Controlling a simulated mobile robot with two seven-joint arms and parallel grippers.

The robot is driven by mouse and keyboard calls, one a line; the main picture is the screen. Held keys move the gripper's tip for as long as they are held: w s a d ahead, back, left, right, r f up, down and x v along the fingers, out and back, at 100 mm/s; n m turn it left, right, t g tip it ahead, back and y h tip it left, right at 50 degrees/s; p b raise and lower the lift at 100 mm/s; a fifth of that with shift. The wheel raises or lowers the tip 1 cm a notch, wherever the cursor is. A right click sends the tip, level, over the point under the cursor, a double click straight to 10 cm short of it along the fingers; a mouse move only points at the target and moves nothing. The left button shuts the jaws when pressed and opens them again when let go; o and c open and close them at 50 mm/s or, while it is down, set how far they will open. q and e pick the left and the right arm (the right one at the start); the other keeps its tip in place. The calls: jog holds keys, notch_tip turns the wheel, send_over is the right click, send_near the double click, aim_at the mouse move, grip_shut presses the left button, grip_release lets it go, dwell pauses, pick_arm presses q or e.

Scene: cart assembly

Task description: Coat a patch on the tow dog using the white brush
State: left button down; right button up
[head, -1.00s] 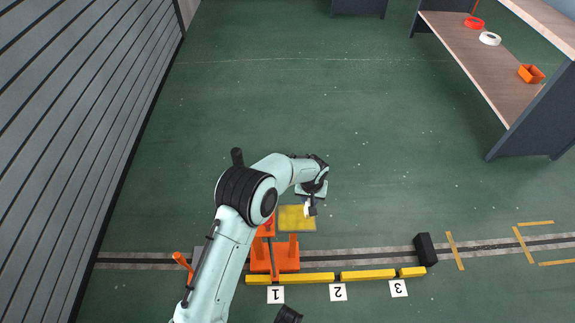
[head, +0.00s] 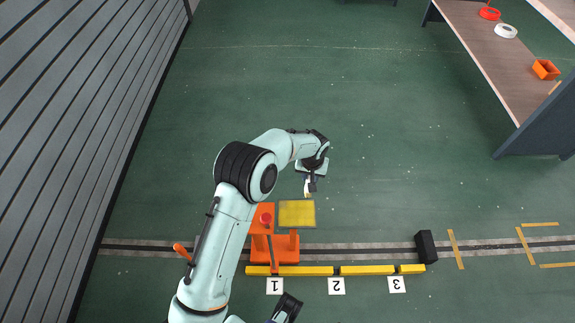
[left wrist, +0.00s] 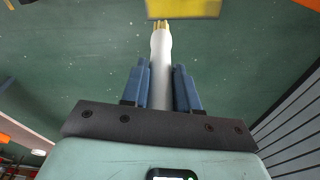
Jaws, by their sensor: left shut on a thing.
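The tow dog is an orange device (head: 284,249) on the floor rail, with a red round part (head: 266,217). A flat yellow patch (head: 297,214) lies at its far side. My left gripper (head: 311,184) is shut on the white brush (head: 307,193), just beyond the patch's far edge. In the left wrist view the brush (left wrist: 161,70) stands between the blue fingers (left wrist: 160,88), its tan bristles pointing at the yellow patch (left wrist: 184,8). Whether the bristles touch it is unclear. A dark end of my right arm (head: 288,308) shows at the bottom edge; its jaws cannot be made out.
Yellow bars (head: 367,270) with number cards run along the near side of the rail. A black block (head: 426,247) stands at their right end. A shelf (head: 490,60) at the upper right holds rings and an orange box (head: 545,70). The green floor beyond is clear.

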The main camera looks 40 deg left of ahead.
pick_arm(q)
jog(key=shift+r+p, duration=1.2)
jog(key=shift+r, duration=1)
